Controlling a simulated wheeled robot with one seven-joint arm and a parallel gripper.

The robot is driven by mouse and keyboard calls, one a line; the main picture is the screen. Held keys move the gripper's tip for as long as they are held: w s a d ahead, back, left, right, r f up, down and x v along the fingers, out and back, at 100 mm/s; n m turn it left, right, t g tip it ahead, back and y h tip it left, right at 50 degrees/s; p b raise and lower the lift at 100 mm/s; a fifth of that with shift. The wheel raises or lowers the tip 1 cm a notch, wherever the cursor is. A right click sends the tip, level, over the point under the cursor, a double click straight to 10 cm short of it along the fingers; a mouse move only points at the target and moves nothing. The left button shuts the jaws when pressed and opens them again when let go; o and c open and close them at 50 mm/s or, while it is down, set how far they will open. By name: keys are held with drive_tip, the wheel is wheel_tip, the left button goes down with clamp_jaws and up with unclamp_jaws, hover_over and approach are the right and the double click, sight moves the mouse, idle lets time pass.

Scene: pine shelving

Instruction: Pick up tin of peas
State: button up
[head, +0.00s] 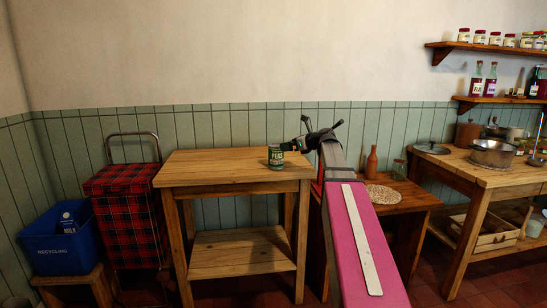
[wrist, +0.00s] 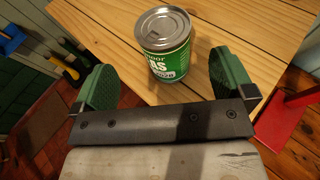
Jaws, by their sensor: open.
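The tin of peas (head: 276,157) is a green tin with a silver lid, standing upright near the right side of the pine table (head: 215,168). In the wrist view the tin (wrist: 164,45) stands on the planks, between and just beyond the two green finger pads. My gripper (wrist: 166,80) is open and empty, with one pad on each side of the tin and a visible gap to both. In the head view my gripper (head: 293,146) is beside the tin's right side, partly hidden by my pink arm.
Further right is a worktop with a steel pot (head: 492,152). A tartan trolley (head: 127,210) and blue recycling box (head: 60,245) stand left. The tabletop left of the tin is clear.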

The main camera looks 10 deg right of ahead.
sight(276, 145)
drive_tip(key=x, duration=0.9)
drive_tip(key=shift+w+d+r, duration=0.1)
drive_tip(key=shift+d, duration=0.05)
drive_tip(key=shift+c, duration=0.3)
drive_tip(key=c, duration=1.1)
